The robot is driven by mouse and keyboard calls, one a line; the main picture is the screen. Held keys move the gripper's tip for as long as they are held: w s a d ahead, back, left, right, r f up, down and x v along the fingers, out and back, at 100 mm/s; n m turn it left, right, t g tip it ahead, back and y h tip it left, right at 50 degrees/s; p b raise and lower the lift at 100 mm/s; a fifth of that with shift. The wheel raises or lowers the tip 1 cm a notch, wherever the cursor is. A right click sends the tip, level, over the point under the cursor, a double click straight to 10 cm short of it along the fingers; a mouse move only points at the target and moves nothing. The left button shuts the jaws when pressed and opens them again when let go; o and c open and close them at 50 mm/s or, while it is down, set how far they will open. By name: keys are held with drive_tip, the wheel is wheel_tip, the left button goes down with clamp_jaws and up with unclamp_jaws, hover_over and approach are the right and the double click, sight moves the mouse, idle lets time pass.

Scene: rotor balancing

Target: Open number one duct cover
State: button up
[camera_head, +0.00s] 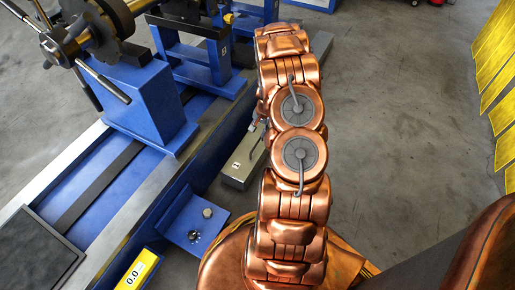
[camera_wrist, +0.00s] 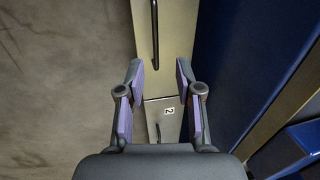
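A long pale metal duct runs along the floor beside the blue machine bed, with separate covers on top. In the wrist view one cover (camera_wrist: 160,107) has a white label reading 2 and a dark handle near its lower end. Beyond a seam, another pale cover (camera_wrist: 172,62) has a long black handle (camera_wrist: 154,38); no number shows on it. My gripper (camera_wrist: 158,72) is open and empty, its purple-padded fingers spread either side of the duct. In the head view the duct's near end (camera_head: 233,178) shows with a small label too small to read; my copper arm hides much of the rest.
The blue machine bed (camera_head: 118,205) with a rotor and stands lies left of the duct. A blue bracket (camera_head: 192,222) and a yellow 0.0 display (camera_head: 137,272) sit near its front. Grey floor (camera_head: 400,130) is clear to the right, up to yellow panels (camera_head: 495,60).

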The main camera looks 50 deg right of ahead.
wheel_tip(320, 180, down, 2)
drive_tip(key=d, duration=0.1)
drive_tip(key=b, duration=0.3)
hover_over(258, 150)
wheel_tip(258, 150, down, 8)
drive_tip(key=shift+w+r, duration=0.15)
drive_tip(key=shift+r, duration=0.1)
drive_tip(key=shift+c, duration=0.2)
clamp_jaws()
